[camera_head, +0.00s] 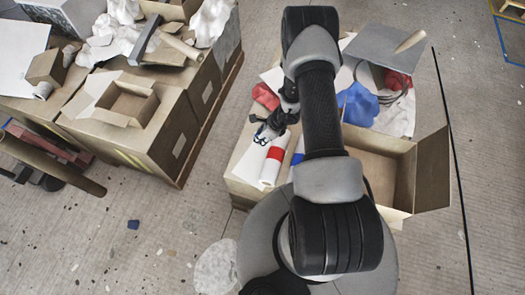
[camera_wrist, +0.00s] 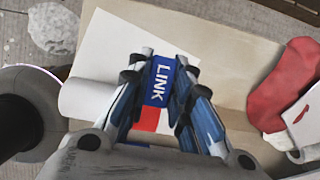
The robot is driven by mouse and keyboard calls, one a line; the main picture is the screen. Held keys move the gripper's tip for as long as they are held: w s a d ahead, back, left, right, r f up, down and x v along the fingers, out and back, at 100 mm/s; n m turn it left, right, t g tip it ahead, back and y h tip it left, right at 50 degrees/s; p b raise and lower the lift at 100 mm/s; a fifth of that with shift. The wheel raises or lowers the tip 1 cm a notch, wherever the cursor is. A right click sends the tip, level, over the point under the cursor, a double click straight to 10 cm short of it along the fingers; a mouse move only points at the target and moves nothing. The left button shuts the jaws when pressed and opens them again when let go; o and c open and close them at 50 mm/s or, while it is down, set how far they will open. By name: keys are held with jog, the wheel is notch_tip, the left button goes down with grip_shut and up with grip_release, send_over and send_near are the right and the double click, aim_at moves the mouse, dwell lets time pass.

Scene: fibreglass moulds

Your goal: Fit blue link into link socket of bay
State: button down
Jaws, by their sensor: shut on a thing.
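The blue link (camera_wrist: 159,82), a block with white LINK lettering, sits between the two fingers of my gripper (camera_wrist: 160,88) in the wrist view. The fingers are shut on its sides. Behind it lie a white surface (camera_wrist: 105,45) and a red patch (camera_wrist: 149,120). I cannot tell whether the link touches them. The link cannot be made out there. I cannot identify the bay's link socket in either view.
A red crumpled cloth (camera_head: 265,97) lies beyond my gripper. A blue cloth (camera_head: 357,104) and an open cardboard box (camera_head: 431,170) are at the right. Loaded cartons (camera_head: 150,143) stand at the left, with open floor (camera_head: 150,235) in front of them.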

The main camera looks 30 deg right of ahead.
notch_tip(320, 180, down, 11)
jog(key=b, duration=0.2)
jog(key=shift+r+b, duration=0.2)
jog(key=shift+b, duration=0.2)
jog(key=shift+f, duration=0.2)
jog(key=c, duration=1.4)
grip_release()
jog(key=shift+c, duration=0.2)
jog(key=shift+r, duration=0.1)
